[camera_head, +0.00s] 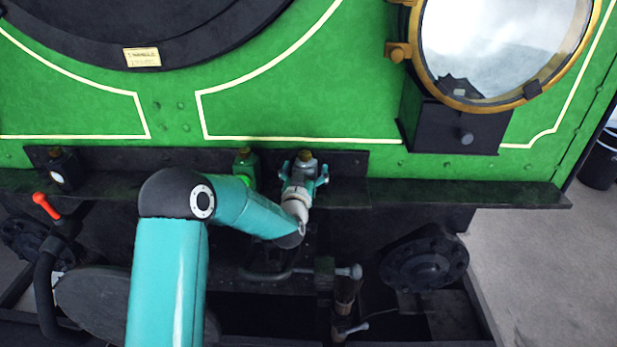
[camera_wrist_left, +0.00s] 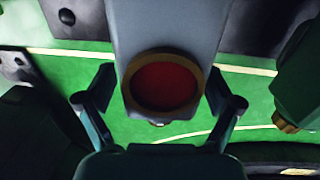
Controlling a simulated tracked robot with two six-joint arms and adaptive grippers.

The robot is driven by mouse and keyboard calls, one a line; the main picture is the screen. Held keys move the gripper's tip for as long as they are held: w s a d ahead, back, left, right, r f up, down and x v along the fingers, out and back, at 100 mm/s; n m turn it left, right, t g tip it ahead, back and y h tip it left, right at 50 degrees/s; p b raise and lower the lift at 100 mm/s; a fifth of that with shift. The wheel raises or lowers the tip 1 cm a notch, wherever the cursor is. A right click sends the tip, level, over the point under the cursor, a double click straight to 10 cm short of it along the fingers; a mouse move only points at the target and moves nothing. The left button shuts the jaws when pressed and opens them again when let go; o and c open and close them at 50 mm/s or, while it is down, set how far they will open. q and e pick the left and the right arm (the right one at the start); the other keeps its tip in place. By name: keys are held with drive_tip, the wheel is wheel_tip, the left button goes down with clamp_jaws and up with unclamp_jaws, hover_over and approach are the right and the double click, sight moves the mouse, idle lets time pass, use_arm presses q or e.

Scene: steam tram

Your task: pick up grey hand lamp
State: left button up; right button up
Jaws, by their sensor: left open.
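The grey hand lamp (camera_head: 305,158) stands on the dark ledge at the front of the green tram, its brass cap on top. In the left wrist view the lamp (camera_wrist_left: 162,28) is a grey body with a brass ring around a red lens. My left gripper (camera_head: 304,172) is open, with one finger on each side of the lamp. In the left wrist view the gripper's fingers (camera_wrist_left: 160,88) flank the lens, with visible gaps between them and the lamp. My right gripper is not in view.
A green lamp (camera_head: 246,166) stands close to the left of the grey one. A black lamp (camera_head: 62,170) stands farther left. A large brass-rimmed headlamp (camera_head: 410,60) is up on the right. The ledge (camera_head: 460,193) is bare to the right.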

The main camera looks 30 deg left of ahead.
use_arm(q)
drive_tip(key=c, duration=1.7)
drive_tip(key=shift+r, duration=0.1)
drive_tip(key=shift+r, duration=0.1)
